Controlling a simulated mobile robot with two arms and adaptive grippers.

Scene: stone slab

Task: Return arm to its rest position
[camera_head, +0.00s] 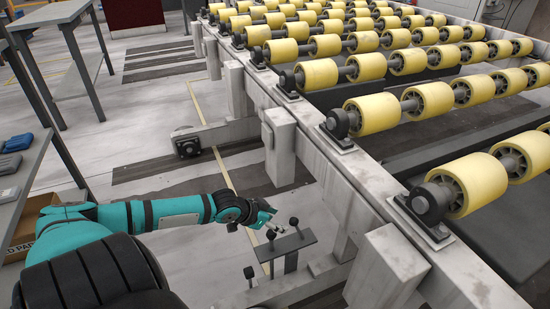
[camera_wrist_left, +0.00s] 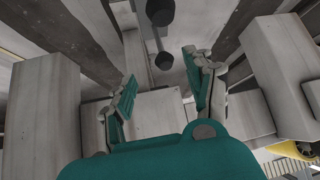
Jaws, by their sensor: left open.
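My left arm (camera_head: 170,212) comes in from the left in the head view and stretches toward the conveyor frame. Its gripper (camera_head: 268,217) is just above and beside a small dark stand with round black knobs (camera_head: 293,222). In the left wrist view the gripper (camera_wrist_left: 160,95) has its two teal-padded fingers spread apart, with nothing between them. Two dark knobs (camera_wrist_left: 162,61) show beyond the fingertips. I cannot tell whether a finger touches the stand. My right gripper is in neither view.
A roller conveyor (camera_head: 360,190) with yellow rollers (camera_head: 480,185) fills the right side. Its grey posts (camera_head: 278,150) stand close to my left gripper. A table with blue items (camera_head: 18,142) and a cardboard box (camera_head: 30,225) are at the left. Open floor (camera_head: 160,140) lies between.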

